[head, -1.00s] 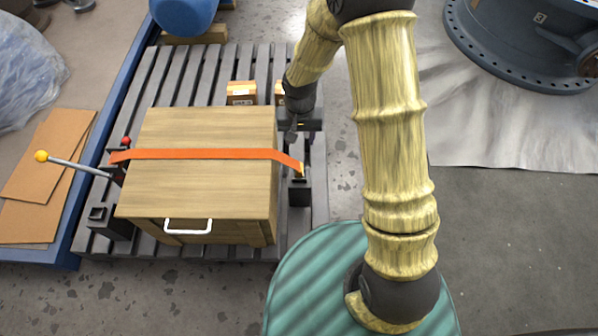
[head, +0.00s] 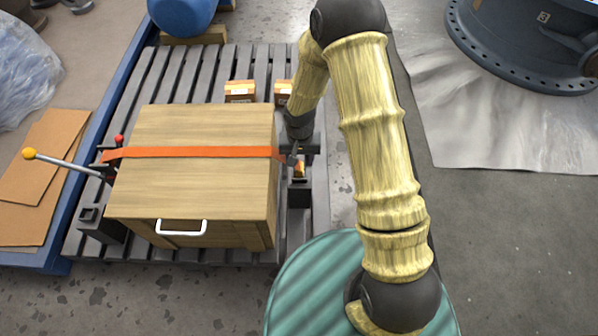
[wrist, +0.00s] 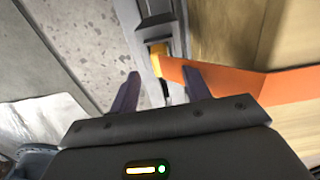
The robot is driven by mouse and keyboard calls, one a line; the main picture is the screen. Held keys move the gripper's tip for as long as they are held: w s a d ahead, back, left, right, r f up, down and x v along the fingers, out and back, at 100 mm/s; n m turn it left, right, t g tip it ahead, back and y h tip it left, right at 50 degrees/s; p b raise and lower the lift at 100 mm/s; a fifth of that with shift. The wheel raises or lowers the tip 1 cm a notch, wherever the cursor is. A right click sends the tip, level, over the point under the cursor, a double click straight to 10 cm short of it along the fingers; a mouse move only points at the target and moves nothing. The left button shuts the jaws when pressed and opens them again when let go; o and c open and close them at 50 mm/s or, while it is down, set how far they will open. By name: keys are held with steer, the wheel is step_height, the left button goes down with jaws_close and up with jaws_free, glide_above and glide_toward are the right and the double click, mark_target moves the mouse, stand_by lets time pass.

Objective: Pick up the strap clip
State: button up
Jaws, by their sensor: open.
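The yellow strap clip (head: 299,168) is at the right end of an orange strap (head: 195,153) that runs across a wooden crate (head: 195,185). In the wrist view the clip (wrist: 157,60) shows just beyond my fingertips, at the strap's end against a dark metal bracket (wrist: 160,25). My gripper (head: 294,158) is beside the crate's right side, close to the clip and partly covering it in the head view. In the wrist view my gripper (wrist: 162,80) is open, its two fingers apart with nothing held between them. Whether a finger touches the strap I cannot tell.
The crate stands on a grey slatted pallet (head: 190,75). A lever with a yellow knob (head: 30,154) is at the crate's left. Two small boxes (head: 239,91) stand behind it. A large flanged valve part (head: 520,50) is at the upper right.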

mark_target(300, 166)
steer(key=shift+f+b, duration=1.6)
steer(key=shift+f, duration=1)
steer(key=shift+c, duration=0.2)
jaws_close()
